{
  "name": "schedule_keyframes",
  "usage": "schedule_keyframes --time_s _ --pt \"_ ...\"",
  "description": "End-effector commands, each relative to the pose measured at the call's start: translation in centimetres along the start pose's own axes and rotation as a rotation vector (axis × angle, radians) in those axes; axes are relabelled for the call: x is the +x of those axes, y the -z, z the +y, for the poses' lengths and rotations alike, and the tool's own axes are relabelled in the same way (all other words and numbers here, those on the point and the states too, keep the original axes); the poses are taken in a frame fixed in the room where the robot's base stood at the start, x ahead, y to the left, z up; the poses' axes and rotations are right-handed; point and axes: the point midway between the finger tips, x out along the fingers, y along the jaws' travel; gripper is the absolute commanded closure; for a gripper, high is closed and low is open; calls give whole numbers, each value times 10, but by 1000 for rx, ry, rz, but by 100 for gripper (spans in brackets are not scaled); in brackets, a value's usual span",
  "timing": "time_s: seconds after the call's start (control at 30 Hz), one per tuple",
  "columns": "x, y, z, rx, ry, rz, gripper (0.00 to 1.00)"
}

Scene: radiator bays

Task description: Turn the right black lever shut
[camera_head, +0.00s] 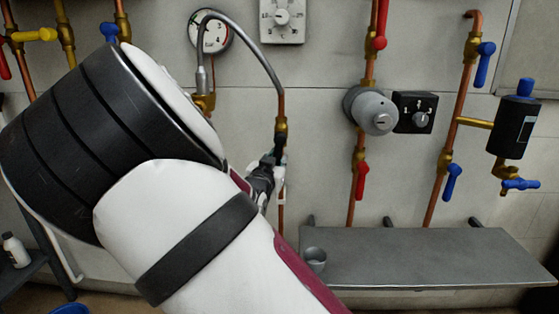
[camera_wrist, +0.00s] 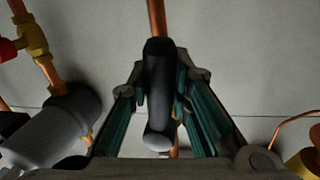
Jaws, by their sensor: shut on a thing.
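The black lever (camera_wrist: 158,90) stands between the two green-lined fingers of my gripper (camera_wrist: 160,88) in the wrist view. My gripper is shut on it. The lever lies roughly in line with the copper pipe (camera_wrist: 156,18) behind it. In the head view my gripper (camera_head: 264,178) is at the pipe below the braided hose, just beyond my white arm. The lever is small and dark there and mostly hidden by the gripper, so its exact angle is hard to tell. My arm also covers much of the left wall.
Right of my gripper are a grey cylinder (camera_head: 371,110), a black dial box (camera_head: 413,112), a red lever (camera_head: 362,181) and blue levers (camera_head: 452,182). A grey metal shelf (camera_head: 430,262) with a small cup (camera_head: 314,260) is below. A braided hose (camera_head: 250,38) arches above.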

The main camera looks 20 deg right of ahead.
Motion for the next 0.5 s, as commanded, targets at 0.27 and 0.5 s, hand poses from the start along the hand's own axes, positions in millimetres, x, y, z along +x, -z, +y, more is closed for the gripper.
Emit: schedule_keyframes --time_s 0.27,0.5 --pt "-3 3 -14 245 -1 -49 100" --pt "-5 7 -27 469 -1 -92 100"
